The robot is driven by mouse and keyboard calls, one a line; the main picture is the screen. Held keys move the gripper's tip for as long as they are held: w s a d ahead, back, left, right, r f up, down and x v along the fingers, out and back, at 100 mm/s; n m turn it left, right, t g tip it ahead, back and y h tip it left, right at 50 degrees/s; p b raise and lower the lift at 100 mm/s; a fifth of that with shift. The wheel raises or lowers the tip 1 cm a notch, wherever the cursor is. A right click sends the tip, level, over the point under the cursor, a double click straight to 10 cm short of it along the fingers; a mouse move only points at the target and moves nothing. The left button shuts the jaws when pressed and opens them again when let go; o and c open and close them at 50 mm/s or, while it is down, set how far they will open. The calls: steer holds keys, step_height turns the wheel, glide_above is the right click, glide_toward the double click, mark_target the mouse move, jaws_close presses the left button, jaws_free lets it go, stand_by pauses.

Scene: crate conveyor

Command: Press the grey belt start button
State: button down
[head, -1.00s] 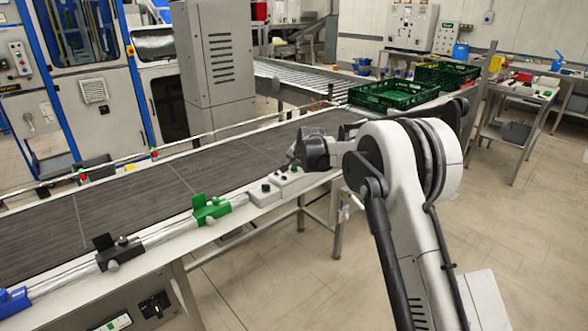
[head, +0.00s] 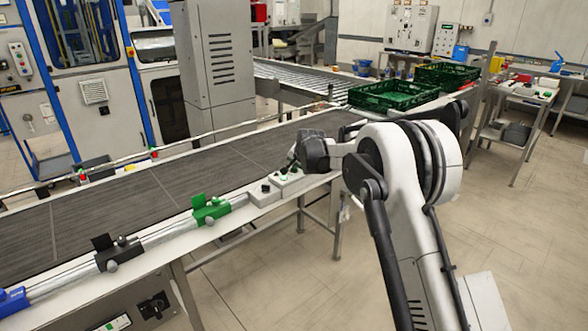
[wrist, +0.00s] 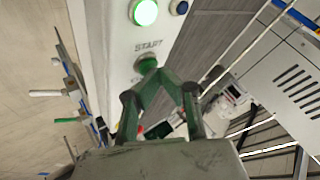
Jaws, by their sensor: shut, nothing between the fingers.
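The control box (head: 264,193) sits on the belt's near rail; its panel (wrist: 118,35) fills the upper middle of the wrist view. My gripper (head: 291,169) is over the far part of the box. In the wrist view my gripper (wrist: 148,66) is shut and empty, its tips just below the START label (wrist: 148,46). The grey start button (wrist: 141,62) is mostly hidden behind the tips, which appear to be on it. A lit green lamp (wrist: 144,12) and a blue button (wrist: 179,7) show above.
The dark belt (head: 110,198) runs beside the box and is bare. A green clamp (head: 211,209) and a black clamp (head: 117,252) stand on the near rail. A grey cabinet (head: 215,55) and green crates (head: 388,96) are farther back.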

steer(key=shift+r, duration=0.85)
steer(key=shift+r, duration=0.15)
steer(key=shift+r+p, duration=1.05)
steer(key=shift+r, duration=1.3)
